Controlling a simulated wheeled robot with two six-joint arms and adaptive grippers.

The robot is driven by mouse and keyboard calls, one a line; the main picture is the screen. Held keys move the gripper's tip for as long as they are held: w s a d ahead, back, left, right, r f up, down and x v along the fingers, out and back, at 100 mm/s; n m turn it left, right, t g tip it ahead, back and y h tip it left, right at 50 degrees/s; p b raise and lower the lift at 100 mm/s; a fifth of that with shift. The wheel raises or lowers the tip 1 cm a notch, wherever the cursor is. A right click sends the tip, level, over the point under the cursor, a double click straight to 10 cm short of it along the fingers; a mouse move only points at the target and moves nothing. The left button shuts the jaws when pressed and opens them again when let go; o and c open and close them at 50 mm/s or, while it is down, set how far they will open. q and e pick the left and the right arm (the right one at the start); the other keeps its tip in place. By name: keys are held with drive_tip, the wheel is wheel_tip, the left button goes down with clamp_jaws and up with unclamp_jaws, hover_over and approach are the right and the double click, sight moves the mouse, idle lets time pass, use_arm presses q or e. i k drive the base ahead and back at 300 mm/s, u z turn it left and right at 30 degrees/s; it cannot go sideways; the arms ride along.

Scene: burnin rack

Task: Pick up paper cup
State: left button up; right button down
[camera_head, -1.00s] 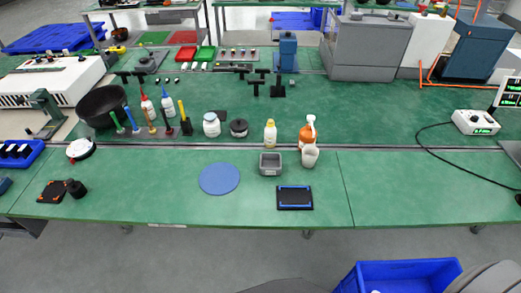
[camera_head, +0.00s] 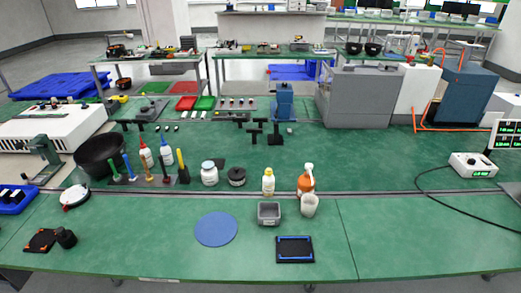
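A white paper cup (camera_head: 309,204) stands upright on the green table, just in front of an orange-and-white bottle (camera_head: 306,181). The cup overlaps the lower part of that bottle in the view. A grey square container (camera_head: 269,213) is to the cup's left, with a small gap between them. Neither of my grippers shows in the head view.
A blue round mat (camera_head: 216,229) and a black tray with blue edges (camera_head: 295,249) lie near the table's front. A pale yellow bottle (camera_head: 268,182) stands behind the grey container. A cable (camera_head: 430,190) curves at the right. The front right table is clear.

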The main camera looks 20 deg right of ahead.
sight(308, 210)
drive_tip(key=z, duration=2.95)
drive_tip(key=k, duration=1.05)
drive_tip(key=u, duration=0.5)
